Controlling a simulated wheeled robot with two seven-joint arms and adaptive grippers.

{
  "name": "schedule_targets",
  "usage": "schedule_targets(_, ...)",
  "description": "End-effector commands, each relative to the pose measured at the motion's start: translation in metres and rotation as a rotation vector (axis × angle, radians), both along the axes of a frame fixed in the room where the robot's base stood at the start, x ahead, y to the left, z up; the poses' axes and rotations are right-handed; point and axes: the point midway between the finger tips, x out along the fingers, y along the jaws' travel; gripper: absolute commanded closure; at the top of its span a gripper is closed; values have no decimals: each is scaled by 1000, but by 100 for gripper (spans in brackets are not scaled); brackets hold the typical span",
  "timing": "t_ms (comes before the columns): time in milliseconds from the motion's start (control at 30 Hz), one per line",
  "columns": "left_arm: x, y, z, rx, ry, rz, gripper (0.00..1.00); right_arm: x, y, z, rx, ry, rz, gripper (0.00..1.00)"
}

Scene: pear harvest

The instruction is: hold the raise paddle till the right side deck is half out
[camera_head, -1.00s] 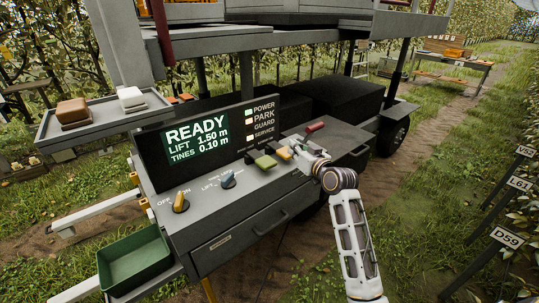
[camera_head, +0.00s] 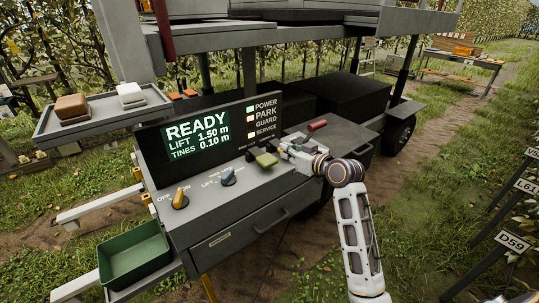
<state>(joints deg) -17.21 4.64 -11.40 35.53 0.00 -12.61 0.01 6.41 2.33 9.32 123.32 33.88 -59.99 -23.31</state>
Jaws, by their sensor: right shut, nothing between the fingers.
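My right gripper (camera_head: 289,150) is shut at the right part of the grey console top (camera_head: 215,205), over the spot beside the olive-green paddle (camera_head: 265,160). Its fingertips look very close to the paddles; I cannot tell whether they touch. A second, orange-yellow paddle is hidden by the gripper. The paddle labels are too small to read, so I cannot tell which is raise. The screen (camera_head: 197,132) reads READY, LIFT 1.50 m, TINES 0.10 m. The right side deck cannot be made out with certainty. My left gripper is out of view.
A red-handled lever (camera_head: 317,125) is behind the gripper. A green bin (camera_head: 135,253) is lower left; a tray (camera_head: 100,112) with brown and white blocks is upper left.

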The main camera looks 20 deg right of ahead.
Motion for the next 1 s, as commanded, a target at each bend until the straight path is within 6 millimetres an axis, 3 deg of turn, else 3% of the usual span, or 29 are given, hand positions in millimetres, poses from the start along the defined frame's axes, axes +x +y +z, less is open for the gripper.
schedule_targets(633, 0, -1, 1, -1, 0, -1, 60, 3, 1, -1, -25, -7, 7, 100)
schedule_targets(1000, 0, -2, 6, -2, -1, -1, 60, 26, 9, -6, -24, -8, 6, 100)
